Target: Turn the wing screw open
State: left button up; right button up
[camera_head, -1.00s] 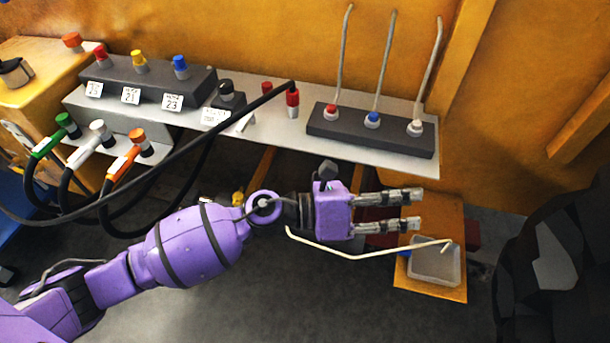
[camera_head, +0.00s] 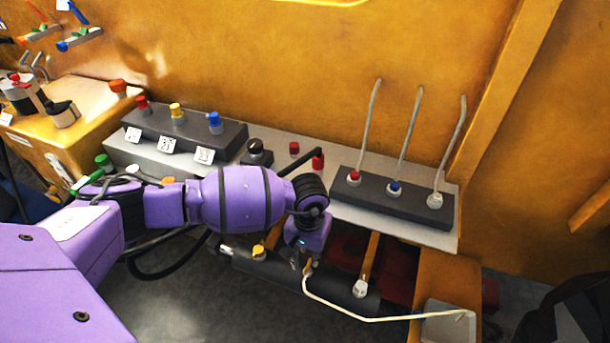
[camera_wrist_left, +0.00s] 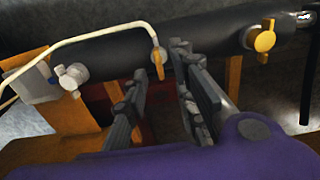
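Three wing screws sit along a dark horizontal pipe (camera_head: 335,292). In the left wrist view, a yellow one (camera_wrist_left: 262,40) is at the right, a tan one (camera_wrist_left: 158,60) in the middle and a whitish one (camera_wrist_left: 73,78) at the left. The head view also shows the yellow screw (camera_head: 258,250) and the whitish one (camera_head: 360,288). My left gripper (camera_wrist_left: 160,62) is open, its fingertips on either side of the middle screw, with a gap between them. Contact cannot be told. In the head view, the left gripper (camera_head: 301,264) points down at the pipe, its fingers partly hidden. My right gripper is not in view.
A cream bent rod (camera_head: 365,318) runs from near the middle screw to a clear tray (camera_head: 448,328). Above the pipe is a grey shelf (camera_head: 445,238) with a black three-lever block (camera_head: 395,203). A block with coloured knobs (camera_head: 180,132) stands farther left.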

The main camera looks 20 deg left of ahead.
aim_at(308, 264)
pick_arm(q)
jog(key=shift+f, duration=1.65)
jog(key=shift+c, duration=0.4)
grip_shut()
